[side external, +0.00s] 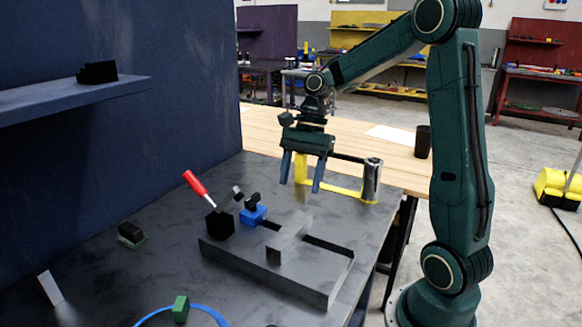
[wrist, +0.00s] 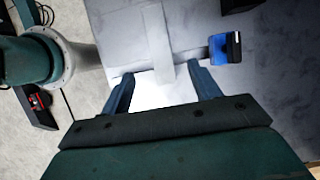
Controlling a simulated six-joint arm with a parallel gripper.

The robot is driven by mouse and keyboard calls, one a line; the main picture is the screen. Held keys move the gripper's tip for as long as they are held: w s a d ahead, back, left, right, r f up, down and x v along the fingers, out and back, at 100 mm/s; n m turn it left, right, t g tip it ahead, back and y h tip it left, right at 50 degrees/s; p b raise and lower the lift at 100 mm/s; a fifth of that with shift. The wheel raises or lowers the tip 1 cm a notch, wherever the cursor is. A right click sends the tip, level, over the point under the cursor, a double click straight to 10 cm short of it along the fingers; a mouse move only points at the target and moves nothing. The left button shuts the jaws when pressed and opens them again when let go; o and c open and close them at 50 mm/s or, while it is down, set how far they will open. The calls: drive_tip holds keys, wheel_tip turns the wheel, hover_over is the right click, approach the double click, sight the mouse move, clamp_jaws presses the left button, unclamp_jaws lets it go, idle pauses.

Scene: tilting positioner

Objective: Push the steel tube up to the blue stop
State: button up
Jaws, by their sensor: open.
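A grey square-edged bar, which I take for the steel tube (side external: 290,236), lies across a low grey frame on the table. It also shows as a pale bar in the wrist view (wrist: 157,40). The blue stop (side external: 253,216) is a small blue block with a black part on top, left of the tube with a gap between. In the wrist view the stop (wrist: 218,52) is right of the tube. My gripper (side external: 300,188) is open and empty, above the table behind the tube. In the wrist view the tube's near end appears between the fingers (wrist: 162,75).
A black block (side external: 219,224) with a red-handled screwdriver (side external: 195,183) stands beside the stop. A green block (side external: 180,309) and blue ring (side external: 155,314) lie in front. A blue wall rises at left.

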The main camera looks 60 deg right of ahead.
sight(291, 229)
drive_tip(key=x, duration=1.2)
drive_tip(key=shift+f, duration=0.2)
clamp_jaws()
drive_tip(key=shift+w, duration=3.55)
idle(2.7)
